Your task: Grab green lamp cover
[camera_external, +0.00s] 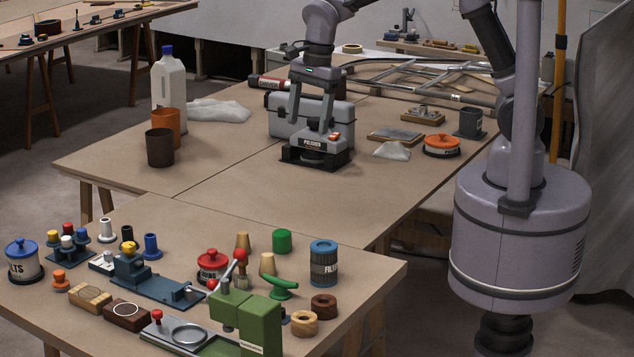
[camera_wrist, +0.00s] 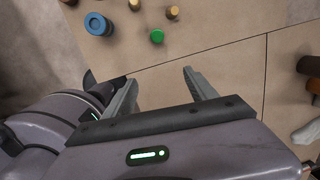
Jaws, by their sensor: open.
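The green lamp cover (camera_external: 282,240) appears to be the small green cylinder standing on the near table, between a wooden peg and the blue filter can. It also shows in the wrist view (camera_wrist: 157,37) as a green round shape near the top, beyond the fingertips. My gripper (camera_external: 310,122) is over the far table, well behind the cover, with its fingers pointing down. In the wrist view my gripper (camera_wrist: 159,80) has its two fingers spread apart with nothing between them.
The blue filter can (camera_external: 323,263) stands right of the cover. Wooden pegs (camera_external: 243,242), a red-lidded tin (camera_external: 212,266) and a green press (camera_external: 245,318) stand around it. A polisher (camera_external: 315,150) and grey toolbox (camera_external: 283,116) are near my gripper. The far table's front centre is clear.

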